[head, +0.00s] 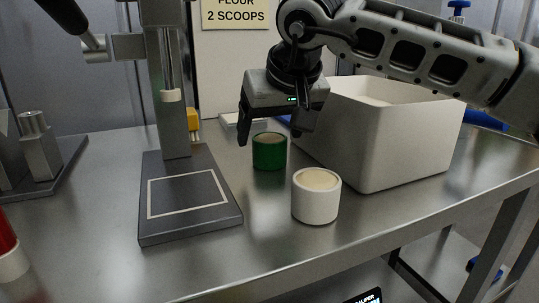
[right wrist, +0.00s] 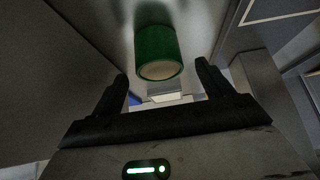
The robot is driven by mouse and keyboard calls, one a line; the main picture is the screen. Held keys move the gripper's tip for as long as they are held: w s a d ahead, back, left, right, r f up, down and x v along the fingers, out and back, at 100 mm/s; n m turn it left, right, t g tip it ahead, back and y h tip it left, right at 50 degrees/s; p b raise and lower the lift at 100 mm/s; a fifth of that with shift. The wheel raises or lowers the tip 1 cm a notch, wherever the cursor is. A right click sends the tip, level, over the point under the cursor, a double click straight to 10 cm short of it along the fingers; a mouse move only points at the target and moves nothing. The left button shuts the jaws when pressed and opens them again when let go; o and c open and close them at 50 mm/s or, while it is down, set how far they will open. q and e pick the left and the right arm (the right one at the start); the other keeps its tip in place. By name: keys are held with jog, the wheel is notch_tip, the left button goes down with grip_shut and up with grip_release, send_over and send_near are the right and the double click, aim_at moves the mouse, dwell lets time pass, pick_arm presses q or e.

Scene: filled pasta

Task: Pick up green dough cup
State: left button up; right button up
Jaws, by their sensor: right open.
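The green dough cup (head: 269,153) stands upright on the steel table in the head view, with pale dough at its top. In the right wrist view the green cup (right wrist: 157,50) is ahead of the fingers and roughly centred between them. My right gripper (head: 272,138) is open and empty, its fingers pointing down just above and around the line of the cup. The same gripper shows in the right wrist view (right wrist: 162,84) with its fingers spread apart. I cannot tell whether a finger touches the cup. My left gripper is not visible.
A white cup (head: 316,203) with dough stands close in front of the green cup. A large white bin (head: 397,150) stands close on the right. A dark press base (head: 190,226) with a pale outlined square is on the left.

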jog(key=c, duration=1.1)
jog(key=shift+c, duration=0.2)
